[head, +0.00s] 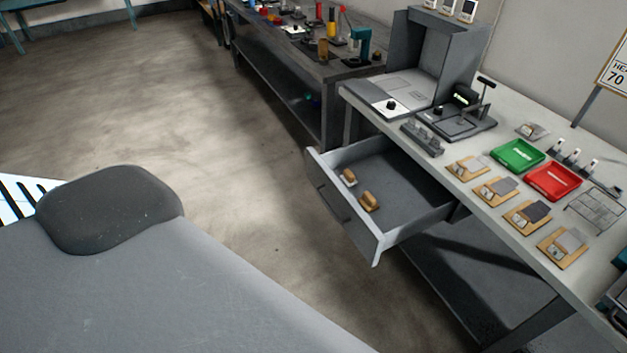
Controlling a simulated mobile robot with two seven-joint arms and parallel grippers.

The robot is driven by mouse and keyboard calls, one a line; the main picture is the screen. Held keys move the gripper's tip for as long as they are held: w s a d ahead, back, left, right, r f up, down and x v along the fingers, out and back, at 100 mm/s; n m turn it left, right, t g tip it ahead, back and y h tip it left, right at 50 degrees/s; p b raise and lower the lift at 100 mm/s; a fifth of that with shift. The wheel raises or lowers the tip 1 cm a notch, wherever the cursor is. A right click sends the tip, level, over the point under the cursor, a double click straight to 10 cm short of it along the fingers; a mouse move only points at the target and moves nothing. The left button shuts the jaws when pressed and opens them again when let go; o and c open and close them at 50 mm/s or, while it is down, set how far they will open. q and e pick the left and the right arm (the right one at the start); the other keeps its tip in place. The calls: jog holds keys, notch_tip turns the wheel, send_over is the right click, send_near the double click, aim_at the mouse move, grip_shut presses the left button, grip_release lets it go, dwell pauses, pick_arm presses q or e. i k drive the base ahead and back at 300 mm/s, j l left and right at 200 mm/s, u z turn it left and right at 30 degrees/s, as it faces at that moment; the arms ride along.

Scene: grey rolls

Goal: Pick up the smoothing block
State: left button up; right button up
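Two small tan, wood-coloured blocks lie in an open grey drawer (415,215) under the workbench. One block (349,177) is near the drawer's left wall, and the other block (370,201) lies a little nearer to me, close to the drawer front. Either may be the smoothing block; I cannot tell which from here. The blocks lie apart from each other, and nothing covers them. Neither of my grippers shows in the head view.
The light workbench top (466,216) carries several wooden boards with grey pieces, a green tray (517,155), a red tray (553,180) and a black press (458,120). The drawer front (342,206) juts into the aisle. The concrete floor (240,200) left of it is clear.

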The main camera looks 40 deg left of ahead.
aim_at(370, 202)
jog(key=u, duration=0.65)
